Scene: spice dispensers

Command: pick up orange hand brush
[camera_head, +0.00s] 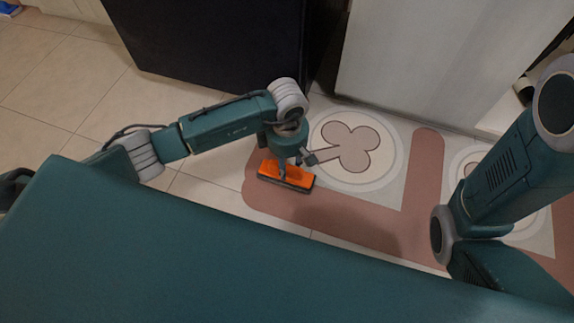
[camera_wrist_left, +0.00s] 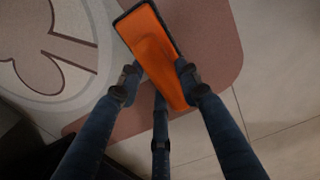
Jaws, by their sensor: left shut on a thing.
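The orange hand brush (camera_head: 287,176) has a dark bristle edge and is over the pink border of the floor mat in the head view. My left gripper (camera_head: 294,168) reaches down onto it from above. In the left wrist view the brush (camera_wrist_left: 152,42) points up and left, its tapered handle end between the fingers of my left gripper (camera_wrist_left: 158,82). The fingers are closed on the handle. I cannot tell whether the brush touches the mat. My right arm shows at the right of the head view, but its gripper is out of frame.
A pink and cream floor mat (camera_head: 426,170) with round motifs lies beneath. A black cabinet (camera_head: 215,45) and a white cabinet (camera_head: 440,55) stand behind it. Tiled floor (camera_head: 50,95) is clear at the left. A small blue thing (camera_head: 8,8) lies at the far left corner.

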